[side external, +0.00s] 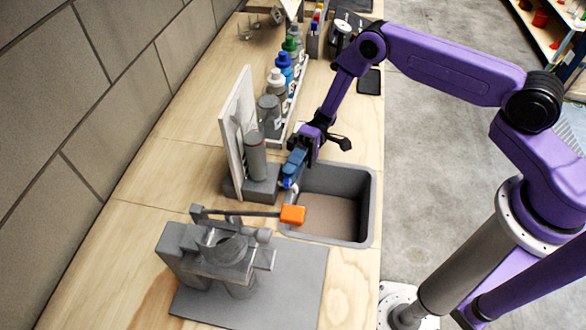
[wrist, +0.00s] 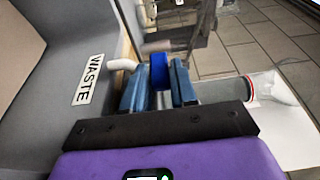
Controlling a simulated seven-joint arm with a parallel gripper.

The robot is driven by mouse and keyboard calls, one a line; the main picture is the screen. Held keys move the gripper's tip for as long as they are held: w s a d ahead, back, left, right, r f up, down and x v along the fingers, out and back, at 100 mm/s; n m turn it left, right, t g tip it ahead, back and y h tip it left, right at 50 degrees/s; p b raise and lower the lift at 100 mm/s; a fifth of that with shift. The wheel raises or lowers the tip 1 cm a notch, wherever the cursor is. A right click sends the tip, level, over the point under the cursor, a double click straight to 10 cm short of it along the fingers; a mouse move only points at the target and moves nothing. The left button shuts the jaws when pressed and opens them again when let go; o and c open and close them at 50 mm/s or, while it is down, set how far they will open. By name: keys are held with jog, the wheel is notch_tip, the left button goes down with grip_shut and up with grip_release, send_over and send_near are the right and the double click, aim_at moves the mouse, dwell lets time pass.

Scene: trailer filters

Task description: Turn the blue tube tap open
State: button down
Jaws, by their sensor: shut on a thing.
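The blue tube tap (wrist: 159,71) shows in the wrist view as a blue piece between my two blue fingers. A white spout (wrist: 121,65) sticks out to its left. In the side view a small blue bit of the tap (side external: 287,183) shows below the fingers, at the left rim of the grey sink (side external: 370,205). My gripper (wrist: 158,84) is shut on the tap, one finger on each side. In the side view my gripper (side external: 295,163) points down beside the grey filter stand (side external: 262,186) and hides most of the tap.
A grey press-like device (side external: 230,255) with an orange-ended lever (side external: 292,214) stands in front, the orange end near the sink. Several capped bottles (side external: 284,66) stand in a rack behind. A WASTE label (wrist: 89,80) is on the grey surface at left in the wrist view.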

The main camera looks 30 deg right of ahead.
jog(key=shift+w+a+n+g+h, duration=0.1)
jog(key=shift+w+n+g+h, duration=0.05)
jog(key=shift+n+g+h, duration=0.7)
jog(key=shift+w+a+n+g+h, duration=0.1)
jog(key=shift+n+g+h, duration=0.5)
jog(key=shift+g, duration=0.45)
jog(key=c, duration=1)
grip_release()
jog(key=shift+v, duration=3.8)
